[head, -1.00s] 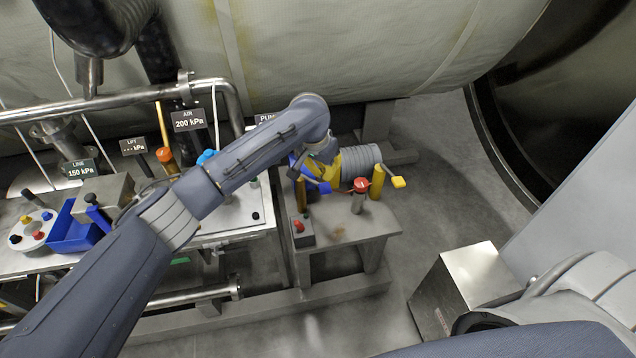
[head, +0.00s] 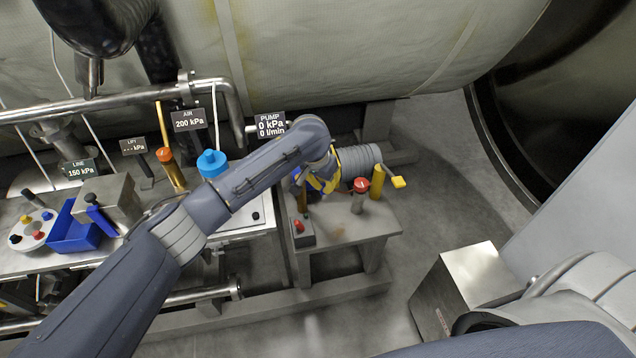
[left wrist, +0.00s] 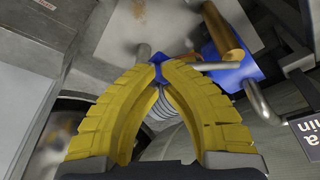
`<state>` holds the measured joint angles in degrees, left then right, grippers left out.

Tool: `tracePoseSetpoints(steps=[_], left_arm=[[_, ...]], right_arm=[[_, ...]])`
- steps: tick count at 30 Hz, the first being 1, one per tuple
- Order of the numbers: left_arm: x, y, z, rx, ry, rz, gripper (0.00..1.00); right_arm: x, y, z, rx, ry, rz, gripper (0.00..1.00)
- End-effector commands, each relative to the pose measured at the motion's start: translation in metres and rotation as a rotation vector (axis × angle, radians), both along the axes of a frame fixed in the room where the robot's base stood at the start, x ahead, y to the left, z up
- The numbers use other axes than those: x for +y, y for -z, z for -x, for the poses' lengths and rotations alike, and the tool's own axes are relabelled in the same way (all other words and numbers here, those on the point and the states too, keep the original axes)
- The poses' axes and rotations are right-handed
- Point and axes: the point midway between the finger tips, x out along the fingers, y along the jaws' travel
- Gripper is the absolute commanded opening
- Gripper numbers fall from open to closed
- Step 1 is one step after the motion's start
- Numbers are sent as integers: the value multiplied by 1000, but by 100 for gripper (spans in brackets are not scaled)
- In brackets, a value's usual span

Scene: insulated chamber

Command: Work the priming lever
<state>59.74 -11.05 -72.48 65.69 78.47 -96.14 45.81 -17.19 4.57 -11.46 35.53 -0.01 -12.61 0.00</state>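The pump unit, with a ribbed grey cylinder (head: 358,158), sits on a small metal stand (head: 345,225). My left gripper (head: 322,182) is at the pump's left side, partly hidden by my wrist in the head view. In the left wrist view its yellow fingers (left wrist: 162,68) converge at the tips on a small blue piece (left wrist: 157,74), which looks like the grip of the priming lever. A grey rod (left wrist: 212,66) runs from the fingertips to a larger blue block (left wrist: 230,72). My right gripper is out of view.
The pump display (head: 270,125) reads 0 kPa and 0 l/min. A red-topped post (head: 360,190) and a yellow post (head: 377,182) with a yellow-tipped arm stand right of my gripper. A blue tray (head: 75,232) is left. A metal box (head: 465,285) stands on the floor.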

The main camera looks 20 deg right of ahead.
Motion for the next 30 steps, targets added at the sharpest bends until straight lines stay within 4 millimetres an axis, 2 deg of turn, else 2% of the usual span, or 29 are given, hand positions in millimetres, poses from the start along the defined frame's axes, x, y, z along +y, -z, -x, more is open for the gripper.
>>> tracePoseSetpoints(steps=[11, 30], left_arm=[[0, 2, 0, 1, 0, -1, 0], [0, 27, 1, 1, 0, -1, 0]], right_arm=[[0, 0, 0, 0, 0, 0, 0], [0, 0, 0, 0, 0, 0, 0]])
